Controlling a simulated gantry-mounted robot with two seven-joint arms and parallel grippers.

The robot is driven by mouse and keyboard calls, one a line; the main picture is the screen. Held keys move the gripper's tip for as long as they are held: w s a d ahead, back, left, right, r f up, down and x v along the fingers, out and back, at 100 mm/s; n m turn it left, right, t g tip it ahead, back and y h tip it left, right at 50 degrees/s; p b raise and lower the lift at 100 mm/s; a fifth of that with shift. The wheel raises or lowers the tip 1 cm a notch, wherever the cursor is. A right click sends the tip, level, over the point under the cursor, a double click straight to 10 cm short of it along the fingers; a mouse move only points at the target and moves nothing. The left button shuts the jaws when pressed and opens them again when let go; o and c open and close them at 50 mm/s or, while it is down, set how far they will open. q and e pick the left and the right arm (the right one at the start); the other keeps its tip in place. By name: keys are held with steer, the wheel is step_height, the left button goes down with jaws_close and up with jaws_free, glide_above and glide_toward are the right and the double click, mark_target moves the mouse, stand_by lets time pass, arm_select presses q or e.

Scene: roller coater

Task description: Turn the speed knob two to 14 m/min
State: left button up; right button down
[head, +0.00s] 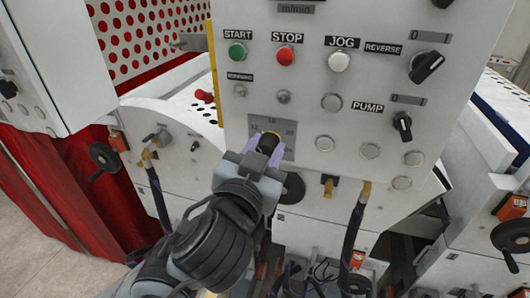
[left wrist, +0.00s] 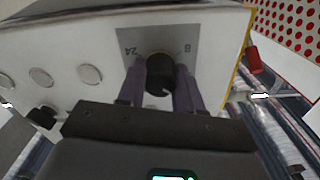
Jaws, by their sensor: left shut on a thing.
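The speed knob is a black round knob (head: 269,142) on a grey dial plate (head: 288,127) with printed numbers, low on the left of the white control panel. My left gripper (head: 265,147) is at the knob, its purple fingers on either side. In the left wrist view the knob (left wrist: 158,80) sits between the two fingers (left wrist: 160,84), which are shut on it. The dial plate (left wrist: 203,42) shows "24" and "8" there, upside down. The knob's pointer and exact setting cannot be read. My right gripper is not in view.
Above the dial are a green START button (head: 237,52), a red STOP button (head: 285,56) and a white JOG button (head: 339,62). A REVERSE switch (head: 427,66) and PUMP switch (head: 402,126) are to the right. A black handwheel (head: 104,158) stands at left.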

arm_select(q)
steer(key=shift+m+b, duration=0.4)
steer(key=shift+m, duration=1.4)
steer(key=o, duration=1)
steer(key=b+v, duration=0.1)
steer(key=v, duration=1)
steer(key=shift+w, duration=0.1)
